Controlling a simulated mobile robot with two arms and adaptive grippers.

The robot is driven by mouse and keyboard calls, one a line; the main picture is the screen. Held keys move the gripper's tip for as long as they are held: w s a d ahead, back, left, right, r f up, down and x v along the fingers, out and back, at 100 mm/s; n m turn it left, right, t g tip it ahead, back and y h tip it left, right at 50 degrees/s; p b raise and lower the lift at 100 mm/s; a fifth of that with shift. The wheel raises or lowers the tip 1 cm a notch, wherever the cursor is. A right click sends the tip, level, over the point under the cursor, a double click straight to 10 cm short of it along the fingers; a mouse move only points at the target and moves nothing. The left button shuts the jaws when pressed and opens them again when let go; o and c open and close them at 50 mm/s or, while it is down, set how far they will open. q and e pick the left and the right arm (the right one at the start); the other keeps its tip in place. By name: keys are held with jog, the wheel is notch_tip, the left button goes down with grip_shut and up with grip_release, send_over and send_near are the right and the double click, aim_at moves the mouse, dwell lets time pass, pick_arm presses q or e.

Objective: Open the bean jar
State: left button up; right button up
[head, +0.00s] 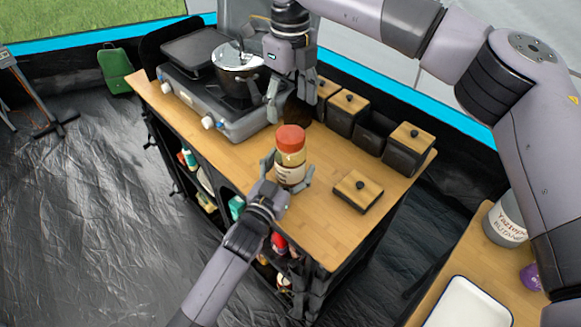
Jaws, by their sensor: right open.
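The bean jar (291,172) is a clear jar with an orange-red lid (291,138) and a pale label. It is upright at the front edge of the wooden counter, and the lid is on it. My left gripper (288,174) comes from below left, with its fingers against both sides of the jar's lower body. My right gripper (288,110) points down behind and above the jar, open and apart from the lid. A dark brown round thing shows just behind its fingers; I cannot tell what it is.
A stove (222,118) with a steel pot (238,72) stands at the left of the counter (318,235). Black boxes with wooden lids (347,102) line the back. A white tray (468,305) lies at lower right.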

aim_at(290, 134)
pick_arm(q)
grip_shut()
pick_arm(e)
jog(key=m, duration=2.6)
jog(key=shift+m, duration=0.3)
jog(key=shift+f, duration=4.05)
jog(key=shift+c, duration=0.4)
